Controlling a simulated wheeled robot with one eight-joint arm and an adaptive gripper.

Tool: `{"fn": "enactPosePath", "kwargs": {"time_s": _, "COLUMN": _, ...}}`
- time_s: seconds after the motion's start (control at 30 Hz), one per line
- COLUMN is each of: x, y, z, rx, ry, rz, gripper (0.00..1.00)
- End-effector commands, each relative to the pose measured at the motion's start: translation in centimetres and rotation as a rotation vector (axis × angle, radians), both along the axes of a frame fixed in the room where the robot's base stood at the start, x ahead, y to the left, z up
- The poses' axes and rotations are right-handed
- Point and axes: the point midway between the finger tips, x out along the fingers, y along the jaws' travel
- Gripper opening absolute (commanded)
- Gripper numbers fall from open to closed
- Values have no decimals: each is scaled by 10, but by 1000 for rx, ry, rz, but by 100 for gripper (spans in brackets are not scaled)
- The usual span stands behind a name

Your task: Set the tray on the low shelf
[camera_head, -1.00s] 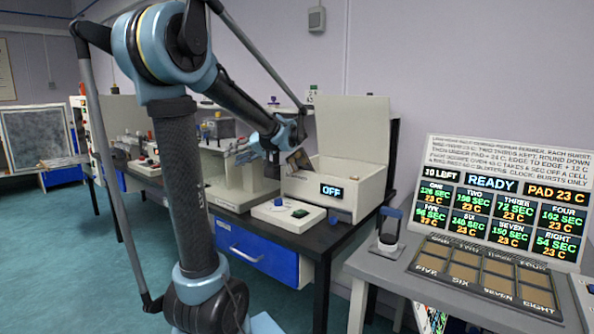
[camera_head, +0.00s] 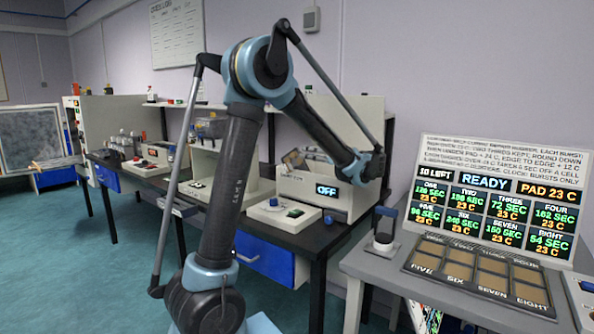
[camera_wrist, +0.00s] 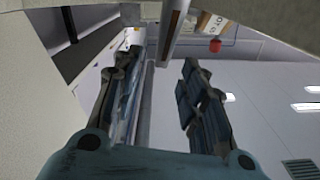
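My gripper (camera_wrist: 162,62) shows in the wrist view with its two dark fingers apart and a clear gap between them. A dark bar with a brown edge (camera_wrist: 175,25) lies beyond the gap, and I see no contact with the fingers. In the head view my arm's end is at the white box with the OFF display (camera_head: 340,197), and the fingers are hidden there. I cannot single out the low shelf.
A grey bench (camera_head: 375,263) at the right carries a flat panel of brown squares (camera_head: 446,266), a sign reading READY (camera_head: 485,182) and a blue-topped device (camera_head: 385,225). A control box with buttons (camera_head: 283,212) sits before the white box. Teal floor (camera_head: 110,275) is open at left.

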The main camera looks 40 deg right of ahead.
Motion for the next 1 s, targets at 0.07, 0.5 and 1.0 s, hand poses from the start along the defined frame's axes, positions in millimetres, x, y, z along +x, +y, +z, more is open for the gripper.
{"fn": "enactPosePath", "kwargs": {"time_s": 0.07, "x": -5, "y": 3, "z": -9, "rx": -44, "ry": -7, "rz": 7, "gripper": 38}}
{"fn": "enactPosePath", "kwargs": {"time_s": 0.5, "x": 42, "y": 24, "z": -17, "rx": -85, "ry": -14, "rz": 23, "gripper": 38}}
{"fn": "enactPosePath", "kwargs": {"time_s": 1.0, "x": 80, "y": 35, "z": -16, "rx": -83, "ry": -14, "rz": 24, "gripper": 38}}
